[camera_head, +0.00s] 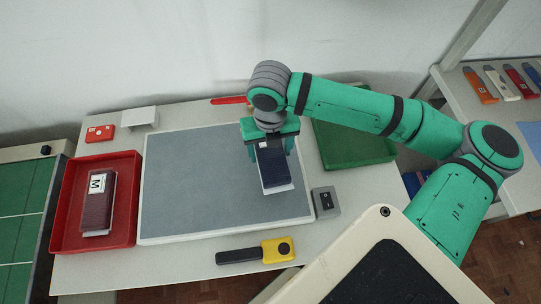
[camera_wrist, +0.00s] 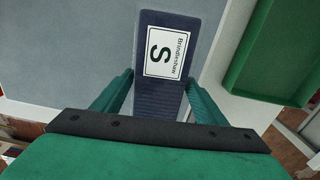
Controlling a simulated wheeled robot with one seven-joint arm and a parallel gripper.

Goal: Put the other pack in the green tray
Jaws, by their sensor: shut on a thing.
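My gripper (camera_head: 271,147) is shut on a dark navy pack (camera_head: 273,167), held over the right part of the grey mat. In the wrist view the navy pack (camera_wrist: 160,65) sits between the fingers and bears a white label with a large "S". The green tray (camera_head: 350,147) is just right of the gripper and looks empty in its visible part; my arm hides some of it. Its corner also shows in the wrist view (camera_wrist: 262,85). A maroon pack (camera_head: 97,215) labelled "M" lies in the red tray (camera_head: 123,200) at the left.
The grey mat (camera_head: 195,180) is otherwise bare. A grey switch box (camera_head: 325,201) and a yellow-and-black tool (camera_head: 255,252) lie near its front right. A red box (camera_head: 100,133), a white block (camera_head: 140,117) and a red item (camera_head: 229,100) stand along the back.

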